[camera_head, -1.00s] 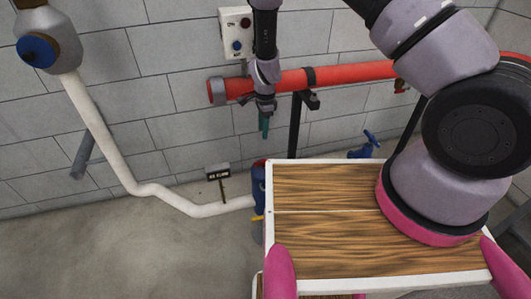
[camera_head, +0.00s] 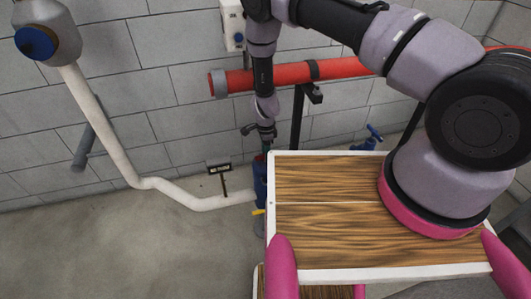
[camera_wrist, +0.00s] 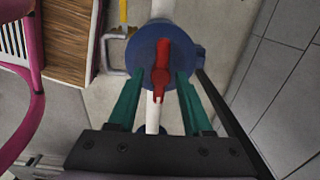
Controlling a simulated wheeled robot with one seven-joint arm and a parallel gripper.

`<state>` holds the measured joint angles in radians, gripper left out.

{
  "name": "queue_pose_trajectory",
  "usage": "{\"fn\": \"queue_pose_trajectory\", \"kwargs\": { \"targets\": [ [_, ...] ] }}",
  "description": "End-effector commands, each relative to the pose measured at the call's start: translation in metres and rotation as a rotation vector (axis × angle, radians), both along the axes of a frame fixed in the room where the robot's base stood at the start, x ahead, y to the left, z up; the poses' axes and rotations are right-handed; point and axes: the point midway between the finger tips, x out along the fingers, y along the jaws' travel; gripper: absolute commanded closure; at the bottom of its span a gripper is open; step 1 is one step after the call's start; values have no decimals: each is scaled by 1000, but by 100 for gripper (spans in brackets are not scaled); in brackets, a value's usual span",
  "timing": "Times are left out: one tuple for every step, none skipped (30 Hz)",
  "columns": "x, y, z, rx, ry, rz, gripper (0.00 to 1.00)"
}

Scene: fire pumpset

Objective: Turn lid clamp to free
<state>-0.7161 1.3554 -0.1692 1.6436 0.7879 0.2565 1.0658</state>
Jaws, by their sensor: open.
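A red lid clamp (camera_wrist: 161,72) lies across the round top of a blue vessel (camera_wrist: 146,50) in the wrist view. The same blue vessel (camera_head: 260,183) stands on the white pipe in the head view, partly hidden by my wooden deck. My gripper (camera_wrist: 164,80) has green fingers. They are open, one on each side of the red clamp, with nothing gripped. Whether either finger touches the clamp or the lid I cannot tell. In the head view my gripper (camera_head: 267,148) is just above the vessel, its fingertips mostly hidden.
A red pipe (camera_head: 290,76) runs along the block wall behind my arm, on a black post (camera_head: 297,115). The white pipe (camera_head: 165,186) runs left near a small black sign (camera_head: 219,166). A blue valve (camera_head: 370,137) sits behind my deck. The floor at left is bare.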

Motion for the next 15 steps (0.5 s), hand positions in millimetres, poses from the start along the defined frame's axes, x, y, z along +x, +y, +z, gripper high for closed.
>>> {"fn": "queue_pose_trajectory", "kwargs": {
  "targets": [
    [0, 0, -1, 0, -1, 0, 50],
    [0, 0, -2, 0, -1, 0, 50],
    [0, 0, -2, 1, -1, 0, 50],
    [0, 0, -2, 1, -1, 0, 50],
    [0, 0, -2, 1, -1, 0, 50],
    [0, 0, -2, 0, -1, 0, 50],
    [0, 0, -2, 0, -1, 0, 50],
    [0, 0, -2, 0, -1, 0, 50],
    [0, 0, -2, 0, -1, 0, 54],
    [0, 0, -2, 0, -1, 0, 65],
    [0, 0, -2, 0, -1, 0, 77],
    [0, 0, -2, 0, -1, 0, 92],
    [0, 0, -2, 0, -1, 0, 100],
    [0, 0, -2, 0, -1, 0, 100],
    [0, 0, -2, 0, -1, 0, 100]
  ]
}}
